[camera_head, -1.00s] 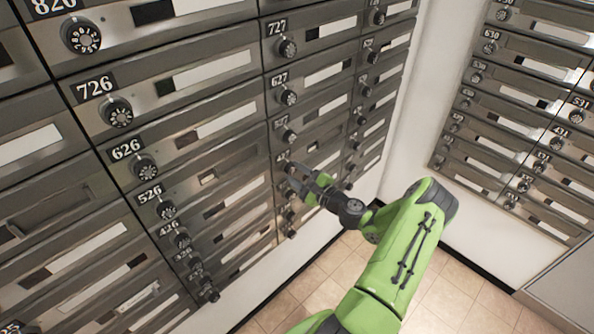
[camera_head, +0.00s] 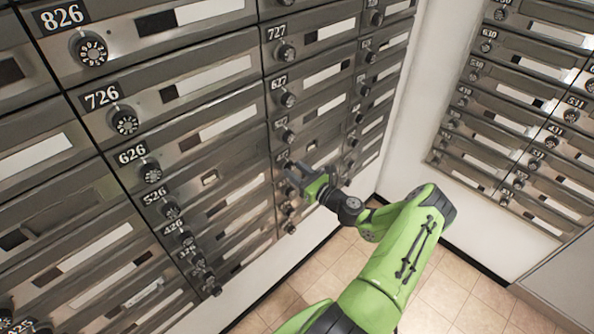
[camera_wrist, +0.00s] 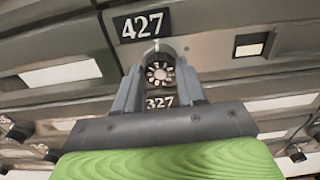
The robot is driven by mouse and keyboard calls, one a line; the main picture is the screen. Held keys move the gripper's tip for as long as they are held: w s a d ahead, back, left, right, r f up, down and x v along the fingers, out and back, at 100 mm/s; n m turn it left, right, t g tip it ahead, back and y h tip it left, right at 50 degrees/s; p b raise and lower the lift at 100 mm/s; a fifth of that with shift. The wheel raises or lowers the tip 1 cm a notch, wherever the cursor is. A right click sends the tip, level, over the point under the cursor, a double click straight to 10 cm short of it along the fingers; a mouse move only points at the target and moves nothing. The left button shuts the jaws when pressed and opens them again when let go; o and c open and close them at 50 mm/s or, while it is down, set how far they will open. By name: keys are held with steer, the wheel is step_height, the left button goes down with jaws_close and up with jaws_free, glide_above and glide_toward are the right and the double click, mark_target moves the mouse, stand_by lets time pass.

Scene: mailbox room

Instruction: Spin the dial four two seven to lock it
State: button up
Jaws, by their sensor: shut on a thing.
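The dial of mailbox 427 (camera_wrist: 159,73) sits right under the black 427 plate (camera_wrist: 142,25) in the wrist view. It is a round dark knob with a ring of pale marks. My gripper (camera_wrist: 160,82) has one finger on each side of this dial and is shut on it. In the head view my gripper (camera_head: 304,180) is at the column of boxes below 627, and it hides the dial there. The mailbox 427 door is grey metal with a white label strip.
Dial 627 (camera_head: 288,100) and dial 727 (camera_head: 286,53) stick out above my gripper. Box 327 (camera_wrist: 159,102) lies just below it. A second mailbox wall (camera_head: 510,110) stands at the right. The tiled floor (camera_head: 460,290) is clear.

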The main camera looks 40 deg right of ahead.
steer(key=shift+f+m, duration=0.1)
steer(key=shift+m, duration=0.3)
steer(key=o, duration=1.1)
steer(key=shift+c, duration=0.2)
steer(key=s, duration=1.5)
steer(key=shift+s+d, duration=0.2)
steer(key=shift+s, duration=0.15)
